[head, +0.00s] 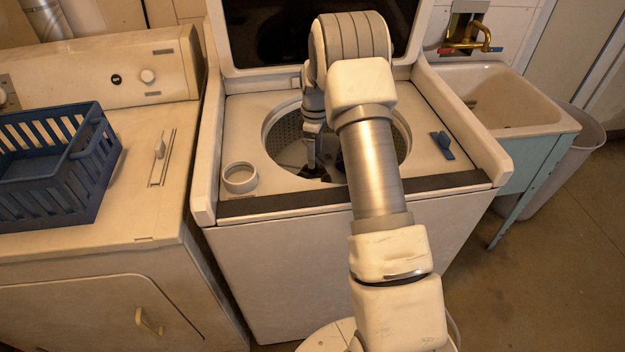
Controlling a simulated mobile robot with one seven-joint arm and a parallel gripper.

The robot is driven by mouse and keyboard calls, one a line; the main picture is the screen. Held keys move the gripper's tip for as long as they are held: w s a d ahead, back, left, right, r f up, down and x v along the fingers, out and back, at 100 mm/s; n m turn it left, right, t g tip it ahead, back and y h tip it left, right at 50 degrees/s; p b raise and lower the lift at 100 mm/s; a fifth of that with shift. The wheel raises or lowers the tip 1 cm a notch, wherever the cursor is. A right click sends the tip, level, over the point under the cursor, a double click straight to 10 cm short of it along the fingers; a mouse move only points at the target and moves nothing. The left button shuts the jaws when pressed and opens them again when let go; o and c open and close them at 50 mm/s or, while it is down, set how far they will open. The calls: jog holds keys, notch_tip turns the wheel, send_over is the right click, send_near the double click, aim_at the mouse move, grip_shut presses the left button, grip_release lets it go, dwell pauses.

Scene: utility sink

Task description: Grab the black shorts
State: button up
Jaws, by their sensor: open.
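The washing machine (290,262) stands in the middle with its lid up. My arm reaches over its front into the open drum (284,135). My gripper (313,172) points down inside the drum, low and left of its middle. It is open, but its fingertips are small and dark here. A dark patch (338,167) beside the fingers in the drum may be the black shorts. My arm hides most of it, and I cannot tell whether the fingers touch it.
A blue basket (60,165) sits on the machine at left. A white ring-shaped cup (240,178) and a small blue object (442,145) lie on the washer top. A utility sink (510,100) with a brass tap (470,40) is at right, beside a bin (575,150). Floor at right is clear.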

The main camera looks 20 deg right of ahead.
aim_at(313, 176)
notch_tip(313, 176, down, 4)
jog(key=shift+s+d+r, duration=0.1)
grip_shut()
dwell(1.4)
